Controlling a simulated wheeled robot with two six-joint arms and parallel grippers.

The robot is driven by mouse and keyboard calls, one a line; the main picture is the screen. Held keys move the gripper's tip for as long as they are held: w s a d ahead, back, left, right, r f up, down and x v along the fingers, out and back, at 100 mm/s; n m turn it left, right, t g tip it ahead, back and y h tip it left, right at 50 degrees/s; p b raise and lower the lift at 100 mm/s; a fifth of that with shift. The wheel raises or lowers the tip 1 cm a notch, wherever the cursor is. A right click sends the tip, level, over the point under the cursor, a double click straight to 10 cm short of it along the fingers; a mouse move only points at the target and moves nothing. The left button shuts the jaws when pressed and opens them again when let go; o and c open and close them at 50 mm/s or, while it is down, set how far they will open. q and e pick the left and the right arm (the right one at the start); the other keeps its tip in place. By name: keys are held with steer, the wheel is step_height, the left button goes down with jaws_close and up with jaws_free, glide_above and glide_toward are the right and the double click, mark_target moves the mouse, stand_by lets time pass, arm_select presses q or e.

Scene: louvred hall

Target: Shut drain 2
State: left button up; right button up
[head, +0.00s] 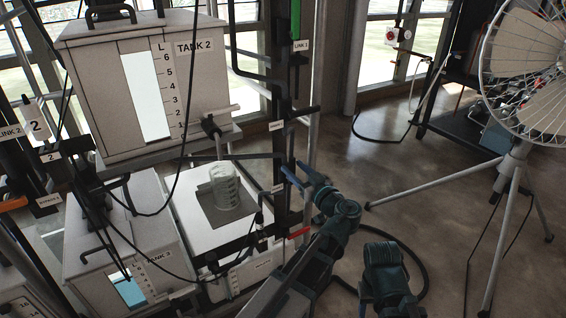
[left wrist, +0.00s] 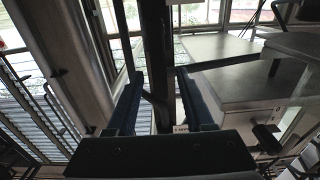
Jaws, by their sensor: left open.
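Tank 2 (head: 185,85) is a pale box with a level scale, at the upper left of the head view. Its drain (head: 212,126) is at the lower right corner, with a dark fitting, a pale bar and a short pipe pointing down. I cannot tell its handle's setting. A clear beaker (head: 226,190) stands below on a dark mat; no stream shows. My left gripper (head: 293,174) is open and empty, to the right of the drain and apart from it, by the dark post. In the left wrist view its fingers (left wrist: 160,85) are spread, with the dark post beyond.
The dark upright post (head: 281,110) carries tags and levers, including a red-ended one (head: 299,232). Tank 3 (head: 120,245) stands below left. Black cables hang before the tanks. A tripod fan (head: 525,70) is at right. The floor (head: 400,170) between is mostly clear.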

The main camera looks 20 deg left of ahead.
arm_select(q)
steer(key=shift+d+r, duration=0.1)
steer(key=shift+d, duration=0.1)
steer(key=shift+x, duration=0.95)
steer(key=shift+s, duration=0.1)
jaws_close()
stand_by(0.8)
